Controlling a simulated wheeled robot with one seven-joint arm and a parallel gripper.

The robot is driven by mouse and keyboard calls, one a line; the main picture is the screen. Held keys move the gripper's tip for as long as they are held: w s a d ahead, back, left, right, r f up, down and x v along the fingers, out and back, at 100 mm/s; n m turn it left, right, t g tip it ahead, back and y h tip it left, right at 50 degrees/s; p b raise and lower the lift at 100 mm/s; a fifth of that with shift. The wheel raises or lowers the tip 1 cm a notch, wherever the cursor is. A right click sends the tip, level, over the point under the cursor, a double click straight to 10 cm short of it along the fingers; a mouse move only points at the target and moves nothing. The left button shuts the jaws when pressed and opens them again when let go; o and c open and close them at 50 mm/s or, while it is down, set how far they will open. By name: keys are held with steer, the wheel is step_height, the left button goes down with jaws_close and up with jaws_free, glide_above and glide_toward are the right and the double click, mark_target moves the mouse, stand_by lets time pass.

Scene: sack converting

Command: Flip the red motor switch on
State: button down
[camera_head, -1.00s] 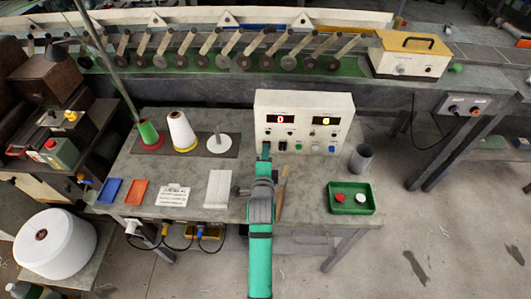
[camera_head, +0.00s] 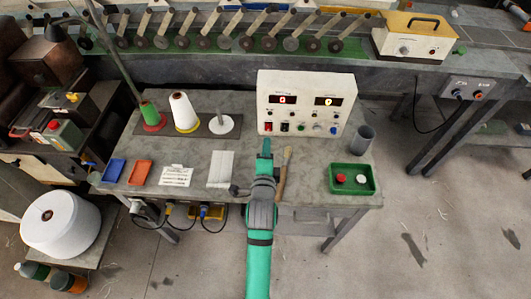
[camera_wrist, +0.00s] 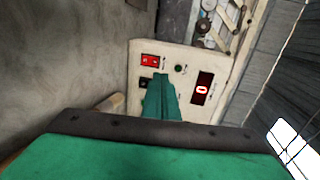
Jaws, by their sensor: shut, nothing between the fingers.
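The red motor switch (camera_head: 268,127) sits at the lower left of the white control box's (camera_head: 348,88) front panel. The wrist view shows it as a red rectangular rocker (camera_wrist: 149,61) with pale marks, beside a black switch (camera_wrist: 146,83). Whether the rocker is on or off is too small to tell. My gripper (camera_head: 265,143) is shut and empty, its green fingertips just in front of and below the panel's lower left.
The left display (camera_head: 282,100) shows a red 0. A wooden-handled brush (camera_head: 284,170) lies right of my gripper. A grey cup (camera_head: 362,139) and a green tray (camera_head: 373,190) stand to the right. Thread cones (camera_head: 183,112) stand left on the table.

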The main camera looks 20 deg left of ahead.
steer(key=shift+r+v, duration=0.25)
steer(key=shift+v, duration=0.9)
steer(key=shift+r+v, duration=0.25)
steer(key=shift+v, duration=0.85)
steer(key=shift+a, duration=0.15)
